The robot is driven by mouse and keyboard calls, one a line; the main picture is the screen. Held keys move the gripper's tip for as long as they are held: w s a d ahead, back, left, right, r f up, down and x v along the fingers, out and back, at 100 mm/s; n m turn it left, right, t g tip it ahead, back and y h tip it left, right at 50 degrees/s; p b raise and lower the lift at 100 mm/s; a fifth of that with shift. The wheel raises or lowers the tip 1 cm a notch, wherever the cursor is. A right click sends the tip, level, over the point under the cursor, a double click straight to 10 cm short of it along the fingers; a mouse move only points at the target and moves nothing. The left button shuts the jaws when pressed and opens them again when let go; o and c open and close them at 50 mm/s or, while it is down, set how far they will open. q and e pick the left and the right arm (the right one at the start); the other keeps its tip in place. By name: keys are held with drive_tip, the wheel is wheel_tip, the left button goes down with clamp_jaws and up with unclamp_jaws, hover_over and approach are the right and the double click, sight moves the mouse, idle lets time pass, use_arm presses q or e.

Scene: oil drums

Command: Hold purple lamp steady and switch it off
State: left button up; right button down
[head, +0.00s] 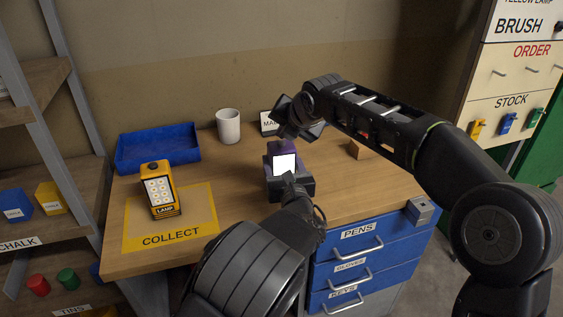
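The purple lamp (284,163) stands on the wooden table (348,186), and its front panel glows white. My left gripper (290,187) is at the lower front of the lamp, with a finger at each side. It hides the lamp's base, and I cannot tell whether the fingers press on it. The lamp's switch cannot be made out.
A yellow lamp (160,190) stands in the yellow-bordered COLLECT area (201,229). A blue tray (157,148), a white mug (228,126) and a small sign (268,122) are at the back. Blue drawers (360,254) are below the table. A brown block (360,149) lies at right.

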sight(283, 143)
idle(0.4)
drive_tip(key=shift+f, duration=0.45)
drive_tip(key=shift+r, duration=0.55)
use_arm(q)
drive_tip(key=o, duration=1.9)
use_arm(e)
wheel_tip(283, 143, up, 6)
drive_tip(key=shift+f, duration=0.1)
